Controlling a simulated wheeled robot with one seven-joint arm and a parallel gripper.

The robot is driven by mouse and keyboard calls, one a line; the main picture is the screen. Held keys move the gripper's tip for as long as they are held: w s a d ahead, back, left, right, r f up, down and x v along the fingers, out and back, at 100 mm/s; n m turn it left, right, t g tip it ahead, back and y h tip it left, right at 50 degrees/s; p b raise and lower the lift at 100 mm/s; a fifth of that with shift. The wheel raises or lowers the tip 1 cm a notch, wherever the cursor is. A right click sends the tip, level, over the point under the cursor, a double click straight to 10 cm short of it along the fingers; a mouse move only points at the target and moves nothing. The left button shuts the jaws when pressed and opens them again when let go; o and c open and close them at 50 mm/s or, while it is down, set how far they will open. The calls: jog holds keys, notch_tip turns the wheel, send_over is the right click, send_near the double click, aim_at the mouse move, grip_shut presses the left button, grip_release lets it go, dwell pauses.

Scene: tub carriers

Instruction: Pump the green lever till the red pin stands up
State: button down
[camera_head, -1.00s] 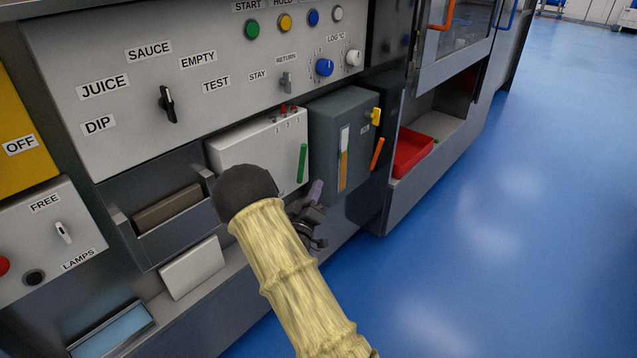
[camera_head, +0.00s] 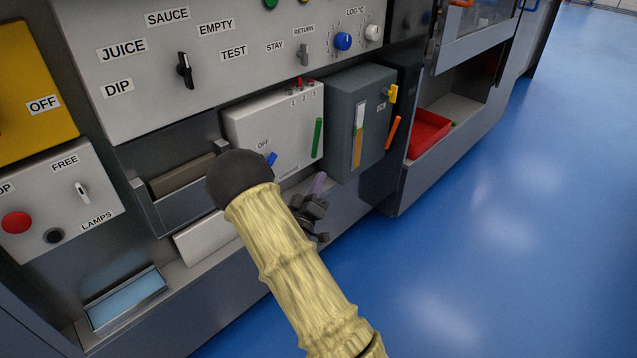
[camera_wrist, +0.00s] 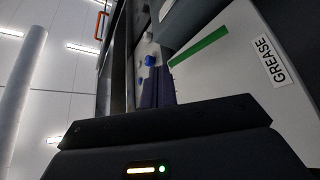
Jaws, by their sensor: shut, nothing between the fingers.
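The green lever (camera_head: 317,138) is a slim bar on the right of the white box's front (camera_head: 250,131), nearly upright in the head view. In the wrist view the green lever (camera_wrist: 200,46) is close by, beside a GREASE label (camera_wrist: 272,62). A small red pin (camera_head: 299,83) shows at the box's top edge, by the numbers 1, 2, 3; its exact pose is too small to tell. My gripper (camera_head: 317,186) is shut and empty, below the lever and apart from it. My forearm hides part of the gripper and of the box's lower left.
A grey box (camera_head: 345,115) with a yellow knob (camera_head: 392,94) and an orange lever (camera_head: 392,133) stands right of the white box. A red tray (camera_head: 428,134) sits farther right. The blue floor at right is clear.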

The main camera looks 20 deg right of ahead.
jog(key=shift+w, duration=0.1)
jog(key=s+a+m+g+y+p, duration=0.25)
jog(key=s+a+g+y, duration=0.55)
jog(key=y, duration=0.6)
jog(key=s+a+r+n+g+y, duration=0.1)
jog(key=s+g, duration=0.1)
jog(key=s, duration=0.6)
jog(key=s+a+r+g+p, duration=0.1)
jog(key=s+a+g, duration=0.1)
jog(key=s, duration=0.6)
jog(key=shift+s+a+r+n+g+y, duration=0.15)
jog(key=shift+s+r+n+g+y, duration=0.1)
jog(key=shift+r+n+g+y, duration=0.25)
jog(key=shift+w+f, duration=0.1)
jog(key=shift+f, duration=0.05)
